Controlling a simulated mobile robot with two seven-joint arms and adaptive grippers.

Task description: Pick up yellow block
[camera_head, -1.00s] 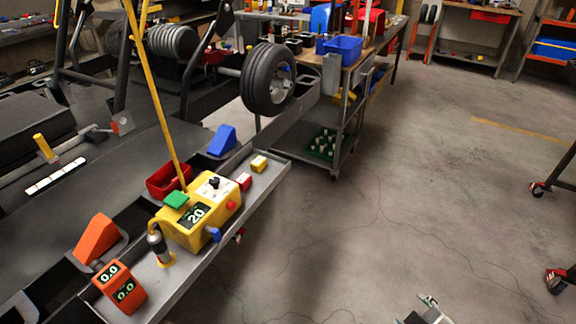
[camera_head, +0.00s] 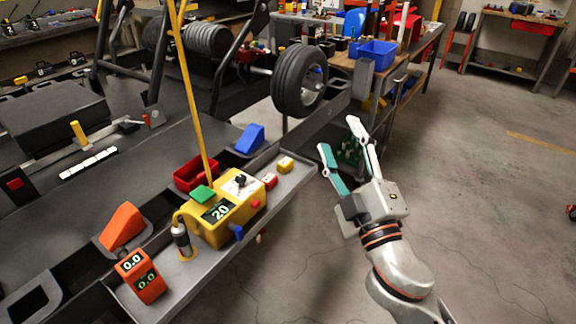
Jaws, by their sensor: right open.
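A small yellow block (camera_head: 286,165) sits at the far right end of the grey metal ledge (camera_head: 292,185) on the kart stand. A small red block (camera_head: 269,181) lies just left of it. My right gripper (camera_head: 339,146) is open and empty, to the right of the yellow block and apart from it, with its teal-padded fingers pointing up and away over the floor side. My left gripper is not in view.
A yellow control box (camera_head: 227,213) showing "20" stands on the ledge, with a yellow pole rising behind it. A red bin (camera_head: 195,174), a blue wedge (camera_head: 250,139) and an orange wedge (camera_head: 122,227) are close by. A black tyre (camera_head: 299,80) stands behind the yellow block.

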